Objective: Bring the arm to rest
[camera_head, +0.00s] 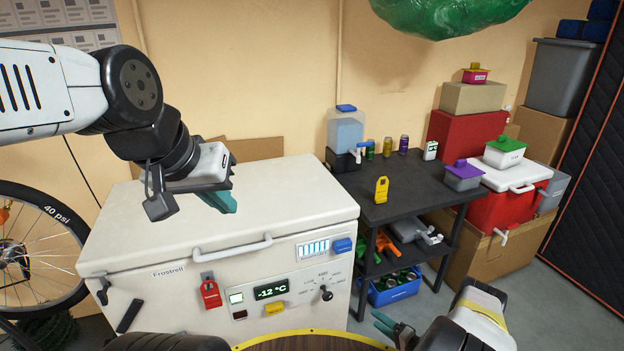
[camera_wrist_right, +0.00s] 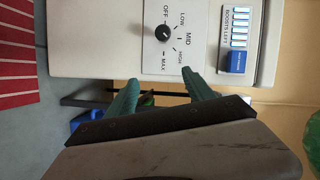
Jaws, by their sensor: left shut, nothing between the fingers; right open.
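My left arm comes in from the left in the head view, raised over the white chest freezer (camera_head: 130,235). Its gripper (camera_head: 222,202) is shut and empty, with the teal fingertips together above the freezer lid. My right gripper (camera_head: 384,324) is low in front of the freezer's right end, near the bottom edge of the head view. In the right wrist view its teal fingers (camera_wrist_right: 160,88) are spread apart with nothing between them. The freezer's dial (camera_wrist_right: 163,32) and blue button (camera_wrist_right: 235,62) show beyond them. The freezer lid is closed.
A red cooler (camera_head: 500,208) and boxes are farther right. A bicycle wheel (camera_head: 35,250) is at the left. Grey floor (camera_head: 560,290) is clear at lower right.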

